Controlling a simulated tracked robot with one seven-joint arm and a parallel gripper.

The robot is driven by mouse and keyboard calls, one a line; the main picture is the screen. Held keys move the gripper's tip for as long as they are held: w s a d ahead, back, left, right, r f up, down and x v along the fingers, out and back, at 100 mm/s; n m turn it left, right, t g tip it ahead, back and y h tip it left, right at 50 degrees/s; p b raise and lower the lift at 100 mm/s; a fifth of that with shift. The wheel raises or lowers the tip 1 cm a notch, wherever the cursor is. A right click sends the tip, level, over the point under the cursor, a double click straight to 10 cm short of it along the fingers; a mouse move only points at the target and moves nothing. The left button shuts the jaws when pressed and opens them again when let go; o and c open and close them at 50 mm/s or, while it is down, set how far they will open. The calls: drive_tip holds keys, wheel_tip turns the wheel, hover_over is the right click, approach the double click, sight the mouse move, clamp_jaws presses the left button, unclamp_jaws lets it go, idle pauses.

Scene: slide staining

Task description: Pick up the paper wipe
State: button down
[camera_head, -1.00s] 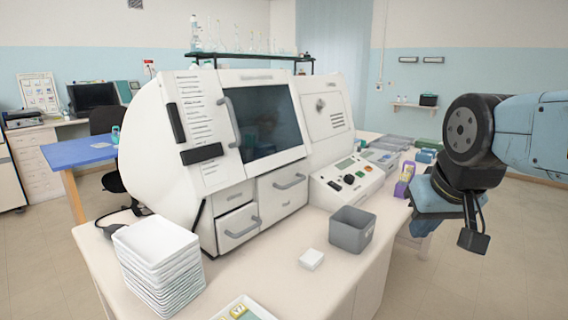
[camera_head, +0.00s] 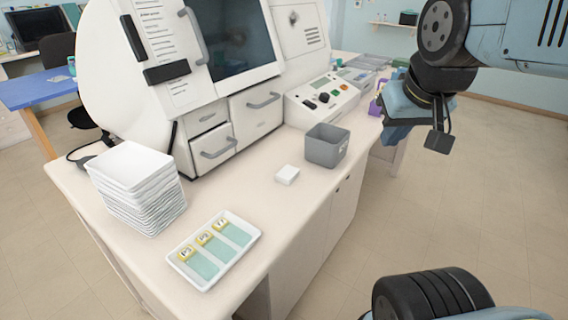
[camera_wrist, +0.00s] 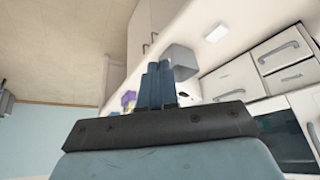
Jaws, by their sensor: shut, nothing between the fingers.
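The paper wipe (camera_head: 287,175), a small white square pad, lies flat on the bench in front of the white machine. It also shows in the wrist view (camera_wrist: 216,31), near the top. My gripper (camera_head: 396,128) is to the right of the wipe and well apart from it, at the bench's right side. In the wrist view its two blue fingers (camera_wrist: 158,78) are together with nothing between them.
A grey open bin (camera_head: 326,146) stands just right of the wipe. A stack of white trays (camera_head: 137,190) and a tray with three slides (camera_head: 187,278) are to the left. The staining machine (camera_head: 200,75) stands behind. Bare bench surrounds the wipe.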

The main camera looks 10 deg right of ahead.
sight(288, 172)
drive_tip(key=c, duration=1.9)
unclamp_jaws()
drive_tip(key=o, duration=0.3)
drive_tip(key=shift+w+a+r, duration=0.1)
drive_tip(key=shift+w, duration=0.15)
drive_tip(key=o, duration=1.1)
drive_tip(key=w+a+f+n+g, duration=0.1)
drive_tip(key=w+a+n+g, duration=0.2)
drive_tip(key=w, duration=0.7)
drive_tip(key=a+n, duration=0.2)
drive_tip(key=a, duration=0.2)
drive_tip(key=shift+w+a+f+n, duration=0.15)
drive_tip(key=shift+w+f+n, duration=0.15)
drive_tip(key=shift+w, duration=0.1)
drive_tip(key=o, duration=0.4)
drive_tip(key=w+a+f+n+g, duration=0.1)
drive_tip(key=w+a, duration=0.1)
drive_tip(key=w+a+f+n, duration=0.2)
drive_tip(key=w+a, duration=0.1)
drive_tip(key=w+a+f+n+g, duration=0.1)
drive_tip(key=w+a+f, duration=0.1)
drive_tip(key=a, duration=0.1)
drive_tip(key=shift+w+n+g, duration=0.25)
drive_tip(key=shift+n+g, duration=0.05)
wheel_tip(288, 172, down, 14)
drive_tip(key=shift+w+a+r, duration=0.1)
drive_tip(key=shift+a, duration=0.05)
